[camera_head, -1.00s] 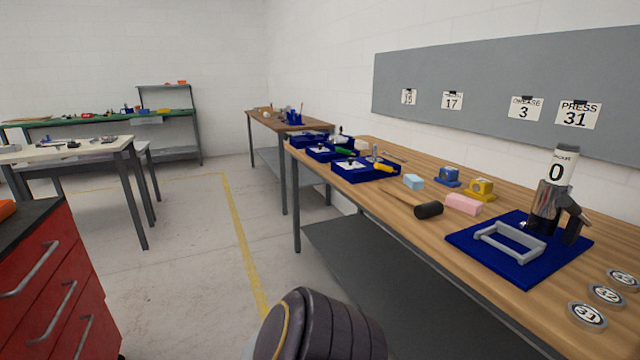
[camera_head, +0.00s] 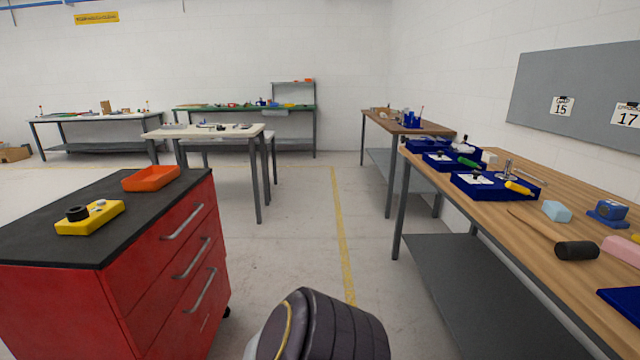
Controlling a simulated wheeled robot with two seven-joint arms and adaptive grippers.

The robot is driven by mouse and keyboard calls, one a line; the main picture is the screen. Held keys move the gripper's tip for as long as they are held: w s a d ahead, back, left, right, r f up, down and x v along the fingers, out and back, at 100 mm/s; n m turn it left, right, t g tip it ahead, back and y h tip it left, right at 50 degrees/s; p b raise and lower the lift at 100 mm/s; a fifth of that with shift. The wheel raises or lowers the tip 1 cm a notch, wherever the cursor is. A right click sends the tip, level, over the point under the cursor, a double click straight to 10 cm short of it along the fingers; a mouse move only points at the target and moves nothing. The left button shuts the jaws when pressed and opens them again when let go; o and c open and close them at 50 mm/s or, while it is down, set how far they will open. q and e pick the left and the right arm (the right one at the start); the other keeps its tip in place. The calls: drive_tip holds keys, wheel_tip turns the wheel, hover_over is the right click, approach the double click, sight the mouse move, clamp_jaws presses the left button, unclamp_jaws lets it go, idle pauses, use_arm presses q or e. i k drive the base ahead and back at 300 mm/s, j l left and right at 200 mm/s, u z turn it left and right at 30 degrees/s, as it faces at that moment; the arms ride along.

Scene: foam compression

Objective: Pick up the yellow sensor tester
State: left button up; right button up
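A yellow device with a black round knob and small light parts, which looks like the yellow sensor tester (camera_head: 91,218), lies on the black top of the red drawer cabinet (camera_head: 150,208) at the left. Nothing touches it. Neither of my grippers shows in the head view. A dark rounded part at the bottom centre looks like part of my own arm, and it is well to the right of the cabinet.
An orange tray (camera_head: 151,179) lies behind the tester on the cabinet. A wooden workbench (camera_head: 520,210) with blue trays (camera_head: 496,186), a black-headed mallet (camera_head: 576,250) and foam blocks (camera_head: 557,211) stands at the right. The floor between is clear.

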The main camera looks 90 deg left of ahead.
sight(81, 219)
drive_tip(key=u, duration=4.3)
